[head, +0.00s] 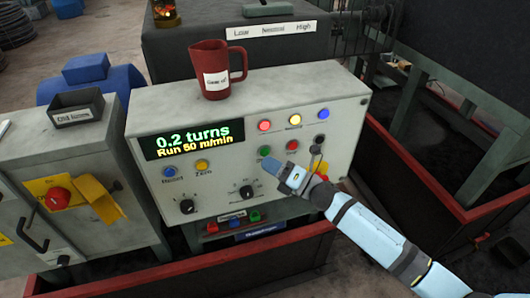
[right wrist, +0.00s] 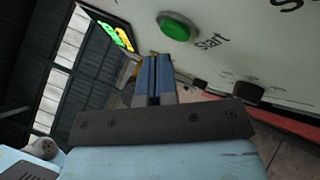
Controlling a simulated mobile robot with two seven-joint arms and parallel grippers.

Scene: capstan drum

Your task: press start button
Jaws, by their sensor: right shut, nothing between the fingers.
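The start button is a round green button (right wrist: 174,27) labelled "Start" on the pale panel face in the right wrist view. In the head view a small green button (head: 264,151) sits on the control panel, below the red light. My right gripper (head: 270,167) is in front of the panel, just below and right of that button. Its blue fingers (right wrist: 154,74) are shut with nothing between them. In the right wrist view the button lies beyond the fingertips and a little right, with a visible gap. My left gripper is not in view.
The control panel (head: 235,185) has a display (head: 187,140) reading "0.2 turns, Run 50 m/min", more buttons and two black knobs. A red jug (head: 215,75) stands on top.

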